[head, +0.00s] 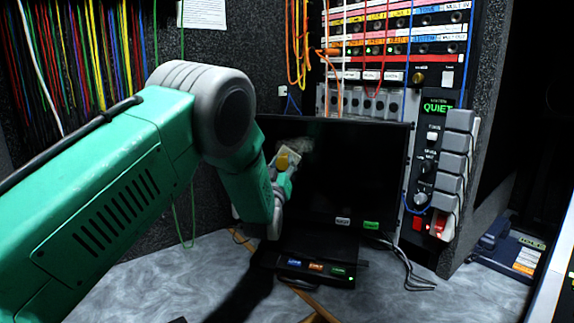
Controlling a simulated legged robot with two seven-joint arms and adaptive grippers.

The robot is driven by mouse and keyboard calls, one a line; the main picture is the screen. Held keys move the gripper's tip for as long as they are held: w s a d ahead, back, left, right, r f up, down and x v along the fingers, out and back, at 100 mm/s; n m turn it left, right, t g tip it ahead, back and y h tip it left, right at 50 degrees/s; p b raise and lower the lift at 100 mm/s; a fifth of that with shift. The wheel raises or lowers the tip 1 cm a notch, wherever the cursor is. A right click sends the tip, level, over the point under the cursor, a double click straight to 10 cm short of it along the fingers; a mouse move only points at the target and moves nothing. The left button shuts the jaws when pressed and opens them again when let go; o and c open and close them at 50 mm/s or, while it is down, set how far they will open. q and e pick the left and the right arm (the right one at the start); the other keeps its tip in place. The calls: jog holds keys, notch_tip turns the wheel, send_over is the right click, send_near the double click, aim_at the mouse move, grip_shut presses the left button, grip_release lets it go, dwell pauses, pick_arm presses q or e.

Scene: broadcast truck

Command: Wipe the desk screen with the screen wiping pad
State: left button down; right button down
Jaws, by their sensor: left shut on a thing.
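The desk screen (350,176) is a dark panel standing upright at the back of the desk. A pale smudge shows on its upper left part, next to the pad. My left gripper (283,170) is in front of the left part of the screen, largely hidden by its own arm. It is shut on the screen wiping pad (291,154), a pale piece with a yellow part. The pad is at or very close to the screen surface; I cannot tell whether it touches. My right gripper is not in view.
A black box with coloured labels (312,272) sits below the screen, with cables beside it. A rack of patch panels (398,40) and a grey-keyed control strip (456,165) stand behind and right. Hanging cables fill the back left. Grey desk (400,300) is clear at front right.

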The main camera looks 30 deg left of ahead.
aim_at(324, 146)
pick_arm(q)
jog(key=shift+s+a, duration=0.2)
jog(key=shift+a, duration=0.7)
jog(key=shift+s+a, duration=0.2)
jog(key=shift+a, duration=0.7)
jog(key=shift+r+p, duration=0.3)
jog(key=shift+r, duration=0.1)
jog(key=shift+w+d+r+p, duration=0.15)
jog(key=shift+r+p, duration=0.2)
jog(key=shift+r, duration=0.3)
jog(key=shift+w+d+r+p, duration=0.15)
jog(key=shift+r+p, duration=0.2)
jog(key=shift+r, duration=0.25)
jog(key=shift+w+d+f, duration=0.15)
jog(key=shift+w+d, duration=0.05)
jog(key=shift+d, duration=0.9)
jog(key=shift+w+d+b, duration=0.25)
jog(key=shift+w+d, duration=0.15)
jog(key=shift+d, duration=1.45)
jog(key=shift+w+d+b, duration=0.3)
jog(key=shift+w+d, duration=0.05)
jog(key=shift+d, duration=1.55)
jog(key=shift+w+d+b, duration=0.25)
jog(key=shift+w+d, duration=0.15)
jog(key=shift+d, duration=1.45)
jog(key=shift+w, duration=0.1)
jog(key=shift+a, duration=0.15)
